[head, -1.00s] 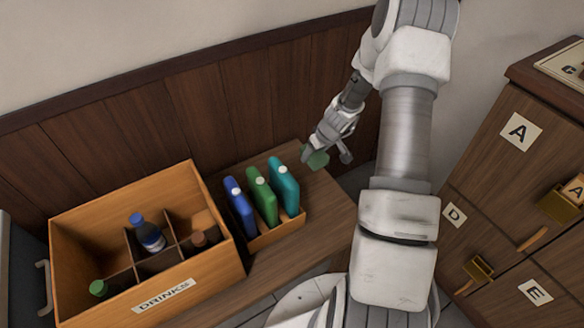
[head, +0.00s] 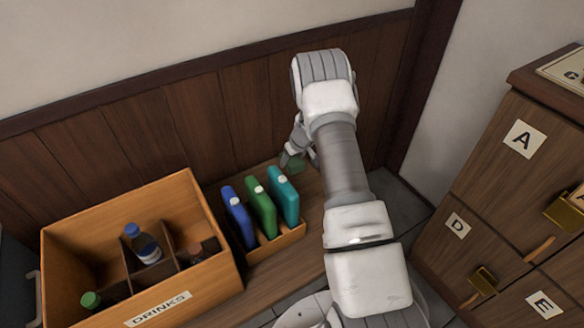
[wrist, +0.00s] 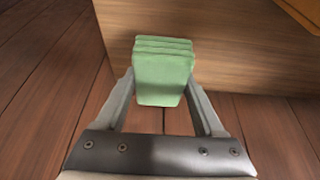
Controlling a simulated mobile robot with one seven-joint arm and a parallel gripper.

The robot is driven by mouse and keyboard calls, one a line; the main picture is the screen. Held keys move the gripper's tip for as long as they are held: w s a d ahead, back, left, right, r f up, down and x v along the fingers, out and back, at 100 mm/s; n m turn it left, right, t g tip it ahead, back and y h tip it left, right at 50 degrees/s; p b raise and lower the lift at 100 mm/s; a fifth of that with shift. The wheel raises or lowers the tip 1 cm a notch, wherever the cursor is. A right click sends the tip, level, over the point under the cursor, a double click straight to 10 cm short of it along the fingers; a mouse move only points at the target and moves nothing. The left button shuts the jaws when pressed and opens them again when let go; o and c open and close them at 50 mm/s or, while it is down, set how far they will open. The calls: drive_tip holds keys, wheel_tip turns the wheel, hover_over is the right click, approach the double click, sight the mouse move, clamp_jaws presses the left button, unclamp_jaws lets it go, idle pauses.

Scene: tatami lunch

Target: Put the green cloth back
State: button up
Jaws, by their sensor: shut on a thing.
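The green cloth (wrist: 163,72) is a pale green folded stack held between the fingers of my gripper (wrist: 163,88) in the wrist view. My gripper is shut on it. My arm hides part of that area. I cannot tell whether the cloth touches the bench.
A wooden crate (head: 190,300) labelled DRINKS holds several bottles. A small wooden rack (head: 275,242) holds a blue, a green and a teal flat bottle (head: 284,197). The dark wood-panelled wall (head: 230,115) stands behind. A cabinet with lettered doors (head: 490,190) is at right.

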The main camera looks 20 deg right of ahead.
drive_tip(key=shift+f+b, duration=0.5)
drive_tip(key=shift+f, duration=1.25)
drive_tip(key=shift+f, duration=0.2)
drive_tip(key=o, duration=1.4)
drive_tip(key=shift+o, duration=0.2)
drive_tip(key=shift+r, duration=0.15)
